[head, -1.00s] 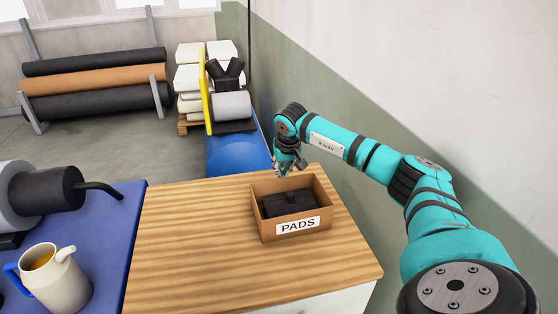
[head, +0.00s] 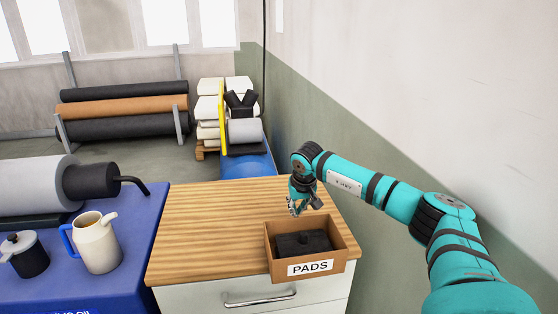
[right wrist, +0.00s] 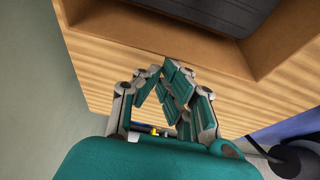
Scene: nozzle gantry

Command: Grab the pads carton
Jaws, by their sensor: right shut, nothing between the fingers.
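The pads carton (head: 309,267) is an open brown box with a white "PADS" label and dark pads inside. It sits on the wooden top of a white cabinet, near its front right. In the right wrist view the carton's wall (right wrist: 190,35) crosses the top, with a dark pad behind it. My right gripper (head: 297,212) is just behind the carton in the head view, above the wooden top and apart from the carton. In the right wrist view my right gripper (right wrist: 170,72) has its fingertips together, with nothing between them. My left gripper is in neither view.
A blue table (head: 135,262) at left bears a cream jug (head: 97,246), a lidded dark pot (head: 28,256) and a large grey roll. The wooden top (head: 200,225) is clear left of the carton. A wall (head: 400,150) stands close on the right.

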